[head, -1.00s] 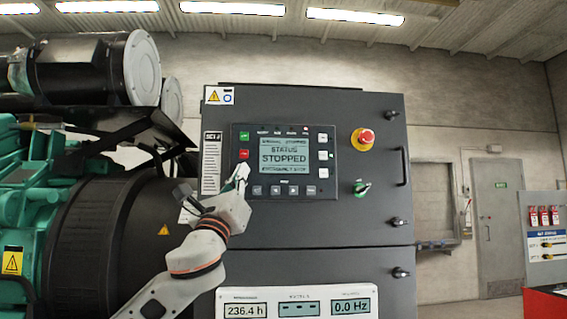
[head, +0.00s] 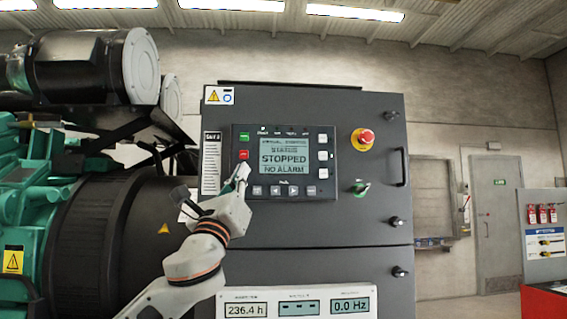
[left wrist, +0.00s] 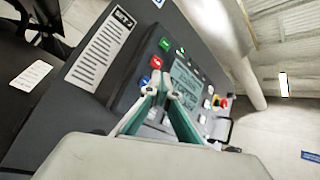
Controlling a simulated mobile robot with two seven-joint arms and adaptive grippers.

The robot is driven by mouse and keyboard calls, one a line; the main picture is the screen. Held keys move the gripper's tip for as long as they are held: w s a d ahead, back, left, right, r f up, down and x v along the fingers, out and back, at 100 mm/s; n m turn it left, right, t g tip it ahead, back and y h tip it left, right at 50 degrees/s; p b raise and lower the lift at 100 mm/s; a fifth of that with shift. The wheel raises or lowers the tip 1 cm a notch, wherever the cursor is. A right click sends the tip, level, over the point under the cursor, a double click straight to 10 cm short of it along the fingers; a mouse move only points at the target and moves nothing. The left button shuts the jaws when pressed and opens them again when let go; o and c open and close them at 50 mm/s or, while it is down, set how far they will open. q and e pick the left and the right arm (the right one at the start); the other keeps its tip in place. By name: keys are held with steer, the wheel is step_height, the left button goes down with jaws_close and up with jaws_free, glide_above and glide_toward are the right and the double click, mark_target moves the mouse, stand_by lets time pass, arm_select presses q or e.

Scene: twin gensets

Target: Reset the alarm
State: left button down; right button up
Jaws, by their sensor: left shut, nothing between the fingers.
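The control panel (head: 284,162) is on the dark cabinet. Its screen (head: 285,156) reads STATUS, STOPPED, NO ALARM. A red button (head: 243,155) and a green button (head: 243,136) are on the panel's left side. My left gripper (head: 243,168) is shut and empty, its tips just below the red button; I cannot tell whether they touch the panel. In the left wrist view the closed fingertips (left wrist: 162,78) are in front of the panel, near the red button (left wrist: 155,62). My right gripper is not in view.
A red emergency stop knob (head: 366,136) on a yellow base and a green switch (head: 360,187) are right of the panel. A meter strip (head: 297,303) is below. The green genset (head: 30,200) with its black housing stands at left.

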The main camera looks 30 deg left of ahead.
arm_select(q)
steer(key=shift+s+d+p, duration=0.45)
steer(key=shift+s+d, duration=0.05)
steer(key=shift+s, duration=0.3)
steer(key=shift+s+d+p, duration=0.4)
steer(key=shift+s+d, duration=0.1)
steer(key=shift+s, duration=0.35)
steer(key=shift+s+d+p, duration=0.45)
steer(key=shift+s+d, duration=0.05)
steer(key=shift+s, duration=0.3)
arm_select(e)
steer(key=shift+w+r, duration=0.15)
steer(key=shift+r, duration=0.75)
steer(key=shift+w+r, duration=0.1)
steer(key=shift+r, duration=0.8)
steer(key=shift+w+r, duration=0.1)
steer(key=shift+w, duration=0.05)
